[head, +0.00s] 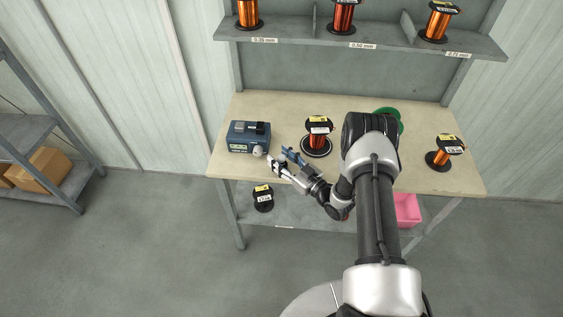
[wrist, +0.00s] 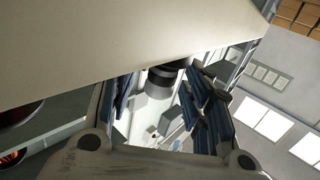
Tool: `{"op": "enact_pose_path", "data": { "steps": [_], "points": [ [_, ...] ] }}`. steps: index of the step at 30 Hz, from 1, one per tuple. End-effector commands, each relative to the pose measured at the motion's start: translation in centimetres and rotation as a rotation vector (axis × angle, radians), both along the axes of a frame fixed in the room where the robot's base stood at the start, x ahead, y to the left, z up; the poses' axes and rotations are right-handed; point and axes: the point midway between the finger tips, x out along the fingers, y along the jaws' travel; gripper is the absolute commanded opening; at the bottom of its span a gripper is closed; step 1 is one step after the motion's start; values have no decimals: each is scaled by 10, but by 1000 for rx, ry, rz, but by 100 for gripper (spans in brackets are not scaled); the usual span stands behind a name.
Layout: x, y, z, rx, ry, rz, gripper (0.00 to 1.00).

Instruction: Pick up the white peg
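I cannot pick out a white peg with certainty. A small pale round piece (head: 257,151) shows at the front right corner of the blue box (head: 240,135) in the head view; whether it is the peg or a knob I cannot tell. My gripper (head: 279,158) is just right of it, over the table's front edge, its fingers spread. In the wrist view my gripper (wrist: 168,112) also has its fingers apart. A dark cylinder (wrist: 166,75) with pale shapes below it shows between them, seemingly beyond the fingers. No grasp is visible.
The workbench (head: 222,163) bears a copper wire spool (head: 318,132) right of my gripper, another spool (head: 444,152) at the right, and a green object (head: 390,113) partly behind my arm. A black spool (head: 263,198) and a pink bin (head: 407,210) are on the lower shelf.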

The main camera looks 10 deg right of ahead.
Motion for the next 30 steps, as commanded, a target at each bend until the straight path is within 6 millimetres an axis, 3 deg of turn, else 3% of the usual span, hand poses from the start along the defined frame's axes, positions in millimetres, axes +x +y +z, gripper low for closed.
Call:
{"op": "enact_pose_path", "data": {
  "steps": [17,25,30],
  "points": [
    [0,0,0,0,0,0,5],
    [0,0,1,0,0,0,3],
    [0,0,12,0,-1,0,3]
  ]
}}
